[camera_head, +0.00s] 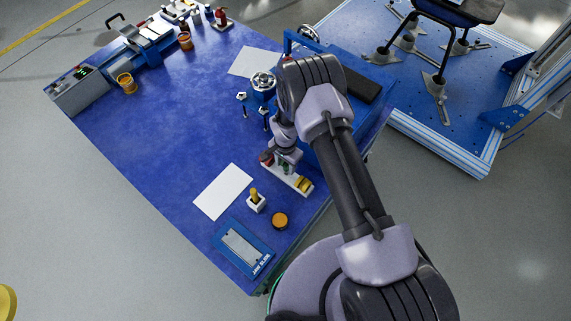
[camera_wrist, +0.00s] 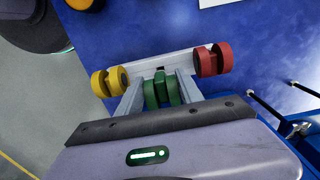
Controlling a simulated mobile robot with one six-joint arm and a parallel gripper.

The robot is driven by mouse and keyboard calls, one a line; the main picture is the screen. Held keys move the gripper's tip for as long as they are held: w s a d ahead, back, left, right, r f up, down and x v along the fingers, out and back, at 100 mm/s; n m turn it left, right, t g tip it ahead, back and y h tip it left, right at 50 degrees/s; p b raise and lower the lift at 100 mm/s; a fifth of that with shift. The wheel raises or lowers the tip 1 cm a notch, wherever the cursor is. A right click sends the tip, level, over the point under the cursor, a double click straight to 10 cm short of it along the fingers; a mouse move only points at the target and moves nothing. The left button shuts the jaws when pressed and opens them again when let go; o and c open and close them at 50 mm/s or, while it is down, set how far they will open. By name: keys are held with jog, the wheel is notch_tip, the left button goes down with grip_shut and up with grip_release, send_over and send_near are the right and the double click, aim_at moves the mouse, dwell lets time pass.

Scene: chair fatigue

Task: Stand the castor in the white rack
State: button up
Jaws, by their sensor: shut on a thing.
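The white rack (camera_head: 289,183) lies near the right edge of the blue table, and it spans the wrist view (camera_wrist: 140,65) just beyond my fingers. A red castor (camera_wrist: 212,60) is at its right end and a yellow castor (camera_wrist: 110,81) at its left end in the wrist view. My gripper (camera_wrist: 160,92) is shut on a green castor (camera_wrist: 162,91) between these two, at the middle of the rack. I cannot tell whether the green castor is seated in the rack or just above it; its lower part is hidden.
A white sheet (camera_head: 223,191), a small white block with a yellow peg (camera_head: 254,194), an orange round tin (camera_head: 280,220) and a blue tray (camera_head: 243,248) lie nearby. A handwheel fixture (camera_head: 263,84) stands beyond. The table's middle is clear.

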aim_at(286, 169)
jog(key=shift+f+b, duration=1.45)
jog(key=shift+f, duration=0.1)
jog(key=o, duration=1.3)
jog(key=shift+o, duration=0.2)
notch_tip(286, 169, up, 18)
jog(key=p, duration=0.6)
jog(key=shift+f+p, duration=0.2)
jog(key=shift+p, duration=0.2)
